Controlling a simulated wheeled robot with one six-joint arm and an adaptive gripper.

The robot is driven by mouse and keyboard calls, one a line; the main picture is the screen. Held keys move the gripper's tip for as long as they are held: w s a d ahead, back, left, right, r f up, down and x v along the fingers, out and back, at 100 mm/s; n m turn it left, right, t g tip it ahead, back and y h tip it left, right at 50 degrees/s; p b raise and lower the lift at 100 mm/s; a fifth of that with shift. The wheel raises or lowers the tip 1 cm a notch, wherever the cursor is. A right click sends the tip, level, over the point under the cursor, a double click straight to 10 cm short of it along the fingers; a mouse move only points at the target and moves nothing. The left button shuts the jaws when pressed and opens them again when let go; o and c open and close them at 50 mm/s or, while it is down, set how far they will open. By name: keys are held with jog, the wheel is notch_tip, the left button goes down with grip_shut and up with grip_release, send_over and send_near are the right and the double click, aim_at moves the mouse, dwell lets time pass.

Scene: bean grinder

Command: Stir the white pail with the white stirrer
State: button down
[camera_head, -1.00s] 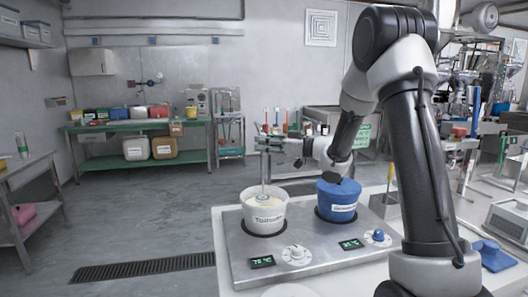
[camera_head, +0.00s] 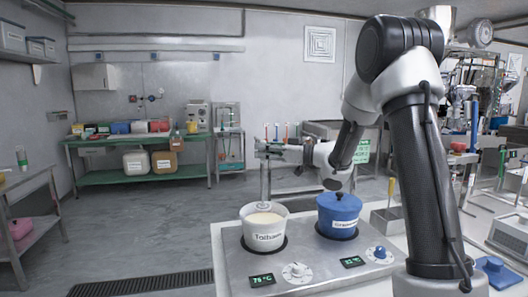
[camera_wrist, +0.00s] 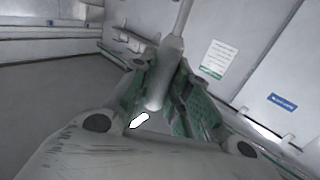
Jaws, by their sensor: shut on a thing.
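The white pail (camera_head: 264,238), labelled on its front and holding a cream-coloured content, stands on the left plate of a grey two-plate heater. My gripper (camera_head: 268,153) is above it, shut on the white stirrer (camera_head: 265,183), which hangs upright. Its lower end appears at the pail's far rim, seemingly just above the content; the exact gap is unclear. In the wrist view the pale stirrer shaft (camera_wrist: 172,58) runs between the green-padded fingers of my gripper (camera_wrist: 162,75); the pail is not visible there.
A blue lidded pail (camera_head: 338,217) stands on the right plate of the heater (camera_head: 300,262), close beside the white pail and under my arm. Knobs and lit displays line the heater's front. A green workbench (camera_head: 140,138) stands by the back wall. Open floor lies to the left.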

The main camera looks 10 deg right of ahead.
jog(key=shift+r, duration=2.55)
